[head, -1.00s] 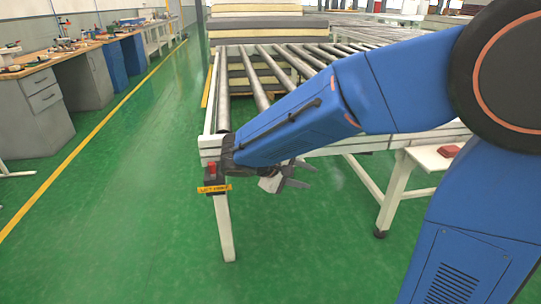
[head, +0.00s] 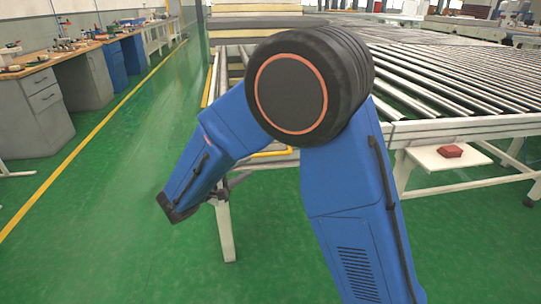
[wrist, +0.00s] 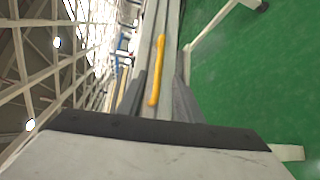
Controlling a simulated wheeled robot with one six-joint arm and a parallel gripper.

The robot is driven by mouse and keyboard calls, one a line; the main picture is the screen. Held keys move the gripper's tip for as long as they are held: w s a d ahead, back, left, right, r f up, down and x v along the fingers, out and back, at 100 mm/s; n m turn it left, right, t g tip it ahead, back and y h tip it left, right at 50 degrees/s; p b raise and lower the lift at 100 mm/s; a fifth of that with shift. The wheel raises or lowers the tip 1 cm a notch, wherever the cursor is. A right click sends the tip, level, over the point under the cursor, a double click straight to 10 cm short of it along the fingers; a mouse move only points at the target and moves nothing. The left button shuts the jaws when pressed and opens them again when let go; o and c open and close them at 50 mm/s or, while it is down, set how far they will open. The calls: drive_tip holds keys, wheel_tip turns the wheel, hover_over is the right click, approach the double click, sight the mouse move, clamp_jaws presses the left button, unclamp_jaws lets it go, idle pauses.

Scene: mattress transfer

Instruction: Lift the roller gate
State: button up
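The roller gate, at the left end of the roller table, is mostly hidden behind my arm in the head view. A yellow bar (head: 272,152) shows on its front side. In the wrist view a yellow bar (wrist: 160,50) runs along a grey rail (wrist: 173,32), seen between and beyond my fingers. My gripper (wrist: 159,82) is open, its two dark fingers apart on either side of the bar's near end. I cannot tell whether they touch it. In the head view my gripper (head: 222,188) is largely hidden behind my wrist, near the table's front left leg.
The roller table (head: 455,85) fills the right side. A red object (head: 450,151) lies on a white shelf (head: 440,160) under its edge. Stacked mattresses (head: 265,22) stand behind. Workbenches (head: 45,105) line the left, with clear green floor between.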

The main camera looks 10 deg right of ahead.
sight(268, 155)
drive_tip(key=x, duration=1.5)
drive_tip(key=shift+d, duration=0.15)
clamp_jaws()
